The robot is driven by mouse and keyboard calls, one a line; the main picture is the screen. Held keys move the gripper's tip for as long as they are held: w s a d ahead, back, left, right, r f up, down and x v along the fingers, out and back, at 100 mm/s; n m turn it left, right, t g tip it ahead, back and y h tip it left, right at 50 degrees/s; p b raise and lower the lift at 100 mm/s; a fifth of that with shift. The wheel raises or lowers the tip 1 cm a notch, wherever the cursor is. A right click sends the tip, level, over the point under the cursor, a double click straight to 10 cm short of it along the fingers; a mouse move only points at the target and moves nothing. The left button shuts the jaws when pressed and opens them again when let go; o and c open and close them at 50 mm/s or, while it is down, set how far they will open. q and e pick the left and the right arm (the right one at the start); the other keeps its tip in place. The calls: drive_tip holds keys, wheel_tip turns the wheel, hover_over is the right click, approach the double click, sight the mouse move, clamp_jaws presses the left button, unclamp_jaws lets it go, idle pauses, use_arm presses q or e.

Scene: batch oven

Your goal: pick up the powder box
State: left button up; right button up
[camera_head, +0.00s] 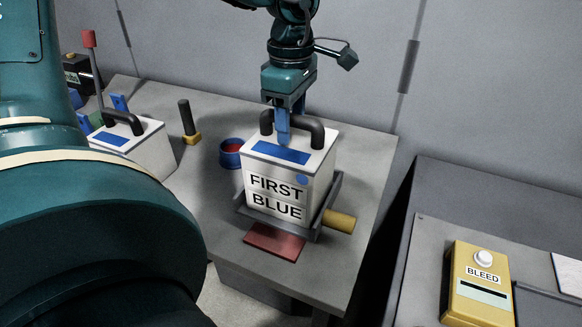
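A white box (270,176) labelled "FIRST BLUE" stands upright in a shallow grey tray (316,232) on the grey table. It has a black handle (314,130) and a blue patch on top. A second white box (150,152) with a black handle and blue patch stands at the left, partly behind my arm. No label reading "powder" is visible. My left gripper (284,138) points down at the labelled box's handle. My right gripper is not in view.
A blue cup (230,153) with red inside and a black post on a yellow base (190,122) stand left of the labelled box. A yellow knob (340,221) and red plate (274,242) adjoin the tray. A yellow "BLEED" box (478,284) is at the right.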

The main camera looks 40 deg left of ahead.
use_arm(q)
clamp_jaws()
idle(1.2)
drive_tip(key=shift+w+r, duration=0.1)
drive_tip(key=shift+r, duration=0.1)
